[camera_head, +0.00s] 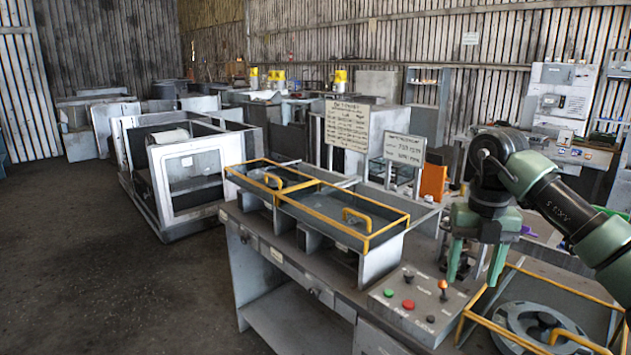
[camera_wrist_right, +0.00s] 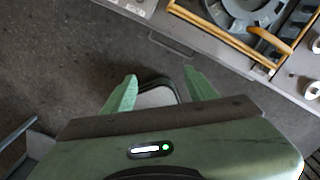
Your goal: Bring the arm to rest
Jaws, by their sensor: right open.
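My right arm (camera_head: 575,215) comes in from the right in the head view. My right gripper (camera_head: 476,265) points down near the bench, by the control box. Its two green fingers are apart with nothing between them. In the right wrist view the right gripper (camera_wrist_right: 160,88) is open over the dark floor. A grey, dark-rimmed thing shows behind the fingers there, too little of it to name. My left gripper is in neither view.
A grey bench (camera_head: 290,262) bears a yellow-railed fixture (camera_head: 392,238) and a control box (camera_head: 417,307) with coloured buttons. A second yellow-railed fixture with a round grey housing (camera_head: 540,330) is at lower right. Sign boards (camera_head: 347,125) stand behind. The floor (camera_head: 90,260) at left is clear.

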